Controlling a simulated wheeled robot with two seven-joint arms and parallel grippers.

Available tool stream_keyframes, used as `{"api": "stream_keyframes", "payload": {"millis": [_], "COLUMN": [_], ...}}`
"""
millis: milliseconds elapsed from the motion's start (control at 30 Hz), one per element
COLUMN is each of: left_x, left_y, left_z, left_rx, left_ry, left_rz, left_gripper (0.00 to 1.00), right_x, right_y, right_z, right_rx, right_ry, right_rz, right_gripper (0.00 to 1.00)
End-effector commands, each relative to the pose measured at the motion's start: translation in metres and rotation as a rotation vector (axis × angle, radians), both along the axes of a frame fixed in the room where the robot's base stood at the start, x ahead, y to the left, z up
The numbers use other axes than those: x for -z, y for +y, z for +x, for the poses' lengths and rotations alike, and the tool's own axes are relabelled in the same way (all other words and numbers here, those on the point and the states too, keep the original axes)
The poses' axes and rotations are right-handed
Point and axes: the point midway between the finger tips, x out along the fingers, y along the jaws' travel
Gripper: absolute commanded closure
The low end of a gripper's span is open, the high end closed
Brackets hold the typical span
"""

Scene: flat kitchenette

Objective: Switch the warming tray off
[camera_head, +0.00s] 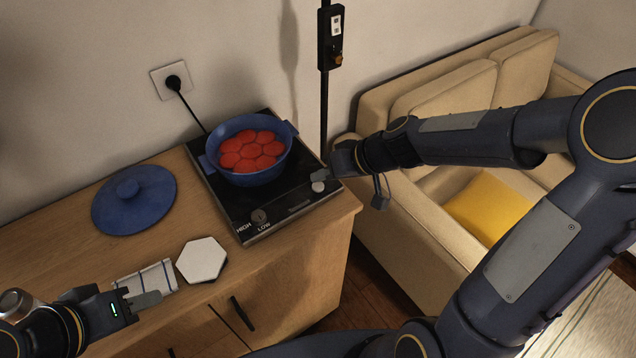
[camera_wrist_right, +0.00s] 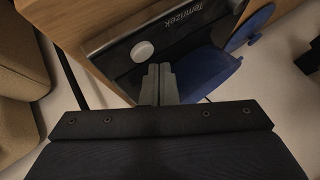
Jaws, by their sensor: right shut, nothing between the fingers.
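The warming tray (camera_head: 219,192) is a black slab on the wooden counter, with a blue pot on it. A dark knob (camera_head: 259,215) sits at its front left corner by the words HIGH and LOW. A white round button (camera_head: 318,187) sits at its front right corner; it also shows in the right wrist view (camera_wrist_right: 142,51). My right gripper (camera_head: 319,176) is shut and empty, its tips just above and beside the button. In the wrist view its fingers (camera_wrist_right: 158,72) stand just beside the button; contact cannot be told. My left gripper (camera_head: 148,299) is low over the counter's front edge.
The blue pot (camera_head: 240,176) holds several red pieces. A blue lid (camera_head: 134,199), a white hexagonal tile (camera_head: 202,260) and a striped cloth (camera_head: 146,279) lie on the counter. A black cord runs to a wall socket (camera_head: 172,81). A beige sofa (camera_head: 440,230) stands at right.

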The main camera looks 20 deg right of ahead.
Motion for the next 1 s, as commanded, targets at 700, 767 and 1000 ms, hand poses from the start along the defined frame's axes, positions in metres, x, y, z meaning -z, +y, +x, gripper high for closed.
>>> {"api": "stream_keyframes", "payload": {"millis": [700,767,1000], "left_x": [-0.046,-0.046,-0.045], "left_y": [0.0,0.0,0.0], "left_z": [0.0,0.0,0.0], "left_rx": [0.0,0.0,0.0], "left_ry": [0.0,0.0,0.0], "left_rz": [0.0,0.0,0.0], "left_gripper": [0.64,0.64,0.64], "right_x": [-0.061,-0.061,-0.06], "right_y": [0.0,0.0,0.0], "right_z": [0.0,0.0,0.0], "right_rx": [0.0,0.0,0.0], "right_ry": [-0.001,-0.001,0.0], "right_rz": [-0.001,0.0,0.0], "right_gripper": [1.0,1.0,1.0]}}
